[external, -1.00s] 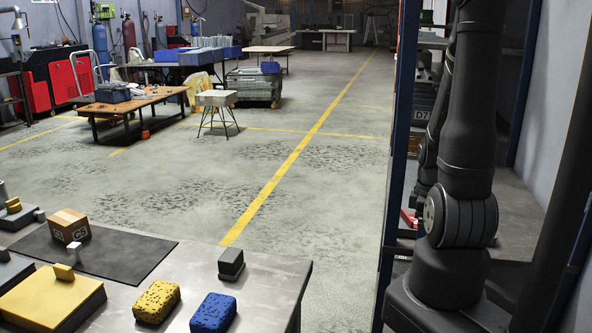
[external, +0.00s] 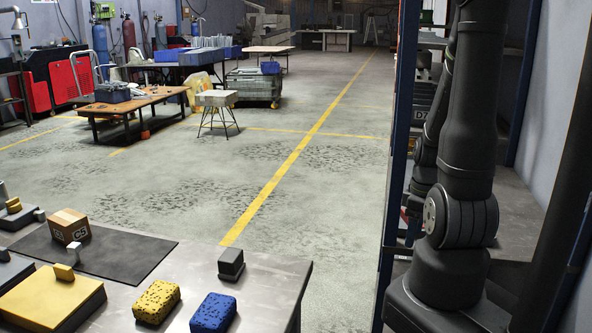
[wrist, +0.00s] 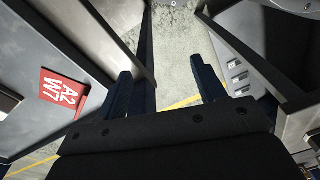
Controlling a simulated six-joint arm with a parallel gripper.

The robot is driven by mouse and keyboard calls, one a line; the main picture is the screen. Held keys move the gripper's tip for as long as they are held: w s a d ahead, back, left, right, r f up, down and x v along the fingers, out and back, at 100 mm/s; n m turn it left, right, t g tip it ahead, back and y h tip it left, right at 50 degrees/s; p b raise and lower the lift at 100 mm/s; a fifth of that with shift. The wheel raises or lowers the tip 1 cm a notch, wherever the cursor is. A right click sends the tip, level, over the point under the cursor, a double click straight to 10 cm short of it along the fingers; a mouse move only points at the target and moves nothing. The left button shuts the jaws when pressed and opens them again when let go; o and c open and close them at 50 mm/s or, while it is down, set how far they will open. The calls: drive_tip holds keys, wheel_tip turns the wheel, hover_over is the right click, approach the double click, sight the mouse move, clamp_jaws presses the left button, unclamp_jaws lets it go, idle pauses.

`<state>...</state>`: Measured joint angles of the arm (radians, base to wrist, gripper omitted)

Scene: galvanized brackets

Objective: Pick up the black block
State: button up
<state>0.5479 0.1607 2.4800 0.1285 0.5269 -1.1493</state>
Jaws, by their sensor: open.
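The black block (external: 231,263) sits upright on the metal table (external: 262,290), near its right end, in the external view. It is dark, with a slightly lighter top. My gripper (wrist: 163,68) shows only in the wrist view, its two dark fingers spread apart with nothing between them. The block is not visible in the wrist view. My gripper is well away from the block; the exact distance cannot be told.
A yellow speckled sponge (external: 157,302) and a blue one (external: 213,313) lie in front of the block. A cardboard box (external: 69,226) stands on a dark mat (external: 125,256) to the left. A blue rack post (external: 392,200) stands between the table and my arm.

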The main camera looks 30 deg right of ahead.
drive_tip(key=w+a+r+m+y, duration=0.2)
drive_tip(key=w+a+r+y, duration=0.1)
drive_tip(key=a, duration=0.7)
wheel_tip(320, 180, up, 14)
drive_tip(key=n+t+h, duration=0.3)
drive_tip(key=n+h, duration=0.4)
drive_tip(key=n, duration=1.6)
hover_over(230, 255)
drive_tip(key=s+a, duration=0.5)
drive_tip(key=x, duration=1.1)
drive_tip(key=shift+w+d, duration=0.15)
drive_tip(key=shift+w, duration=0.1)
drive_tip(key=shift+d+x, duration=0.2)
drive_tip(key=shift+x, duration=2.55)
drive_tip(key=shift+c, duration=0.4)
